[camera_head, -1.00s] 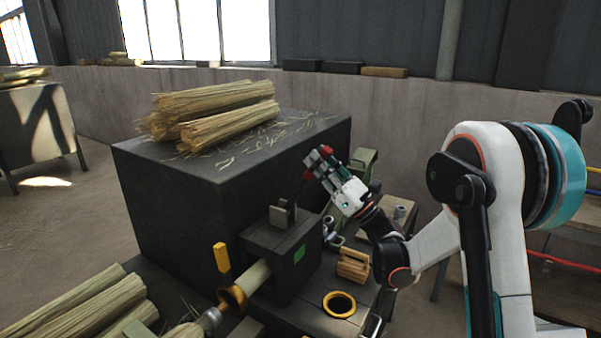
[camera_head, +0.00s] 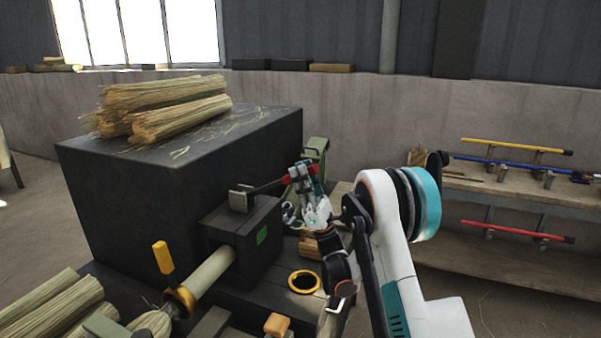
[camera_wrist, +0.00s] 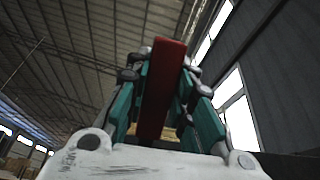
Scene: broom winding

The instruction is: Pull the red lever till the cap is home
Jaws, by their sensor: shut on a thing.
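The red lever's handle (camera_head: 286,179) is at the end of a dark arm that rises slightly rightward from a grey bracket on the black machine block (camera_head: 258,222). My gripper (camera_head: 304,173) is shut on the red handle. In the wrist view the red handle (camera_wrist: 162,88) stands between the teal fingers of my gripper (camera_wrist: 165,85). A pale broom handle (camera_head: 212,268) runs from the block down to a gold collar (camera_head: 181,301) by the bristles. I cannot tell whether this collar is the cap or whether it is fully seated.
Straw bundles lie on the large dark block (camera_head: 110,170) and at the lower left (camera_head: 50,308). A yellow ring (camera_head: 304,282) and a wooden piece (camera_head: 309,247) are on the bench near my arm. Shelves with coloured poles (camera_head: 515,145) stand at right.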

